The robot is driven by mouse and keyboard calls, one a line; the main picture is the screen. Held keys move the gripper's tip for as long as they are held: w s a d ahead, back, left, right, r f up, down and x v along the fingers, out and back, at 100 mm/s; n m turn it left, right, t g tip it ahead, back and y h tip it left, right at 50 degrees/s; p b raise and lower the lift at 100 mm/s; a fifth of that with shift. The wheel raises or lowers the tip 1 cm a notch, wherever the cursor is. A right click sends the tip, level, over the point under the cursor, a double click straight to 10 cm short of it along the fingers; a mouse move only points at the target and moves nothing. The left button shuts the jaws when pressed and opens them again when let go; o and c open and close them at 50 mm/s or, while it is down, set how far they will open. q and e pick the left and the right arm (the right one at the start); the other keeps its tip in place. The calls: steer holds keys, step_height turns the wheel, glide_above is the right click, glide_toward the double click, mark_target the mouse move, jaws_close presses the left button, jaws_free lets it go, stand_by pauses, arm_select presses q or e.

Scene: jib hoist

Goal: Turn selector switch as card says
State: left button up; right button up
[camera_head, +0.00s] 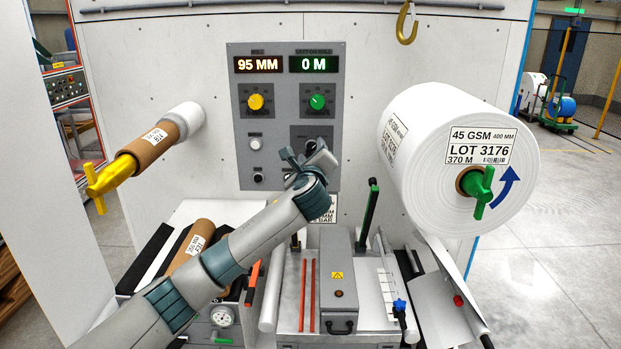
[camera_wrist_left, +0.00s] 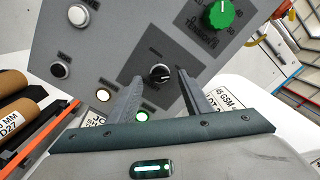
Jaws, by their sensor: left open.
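The black selector switch (camera_wrist_left: 159,73) sits on a dark square plate on the grey panel (camera_head: 240,150), with a light mark on its knob. My left gripper (camera_head: 308,157) is open in front of the panel's lower right and hides the switch in the head view. In the left wrist view the gripper (camera_wrist_left: 159,79) has one finger on each side of the switch; I cannot tell whether they touch it. A white card (camera_head: 326,210) below the panel is partly hidden by my arm; only "MM" and "BAR" endings read. My right gripper is out of view.
The panel holds a yellow knob (camera_head: 255,101), a green knob (camera_head: 317,101), and displays reading 95 MM and 0 M. Lit buttons (camera_wrist_left: 103,95) are close to the left finger. A large white roll (camera_head: 432,150) stands out at right, a yellow-handled core (camera_head: 140,155) at left.

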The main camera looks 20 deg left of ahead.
arm_select(q)
steer(key=b+v, duration=0.6)
steer(key=v, duration=1)
